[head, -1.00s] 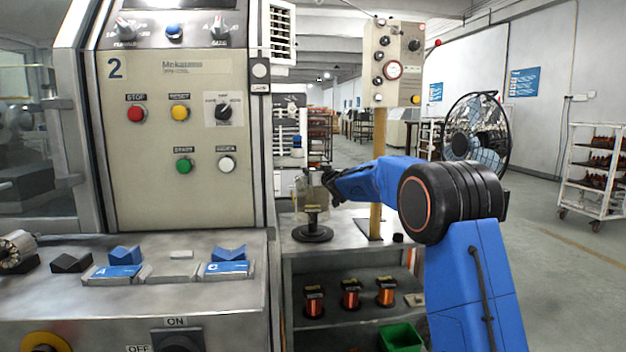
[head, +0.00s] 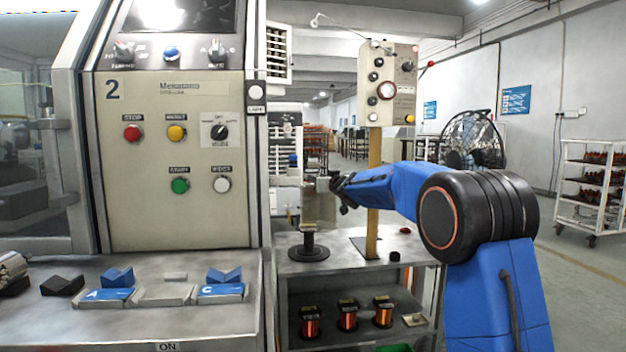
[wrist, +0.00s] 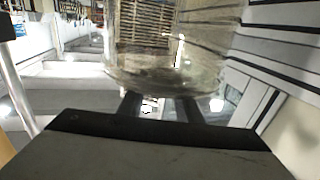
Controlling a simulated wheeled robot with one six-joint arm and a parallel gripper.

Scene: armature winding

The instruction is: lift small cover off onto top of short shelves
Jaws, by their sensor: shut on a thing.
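A clear small cover (head: 312,190) is held in the air at the left of my gripper (head: 336,184). The wrist view shows the clear, round-walled cover (wrist: 165,60) between the dark fingers of my gripper (wrist: 158,106), which is shut on it. Below, a black stand (head: 309,252) with a round base and an upright part stands on the top of the short shelves (head: 345,268). The cover's see-through wall makes its lower edge hard to make out in the head view, so I cannot tell its exact gap to the stand.
A wooden post (head: 374,190) with a control box rises from the shelf top. A small black cap (head: 395,256) and a red item (head: 405,230) lie to its right. Copper spools (head: 347,315) stand on the shelf below. The machine (head: 180,150) is close on the left.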

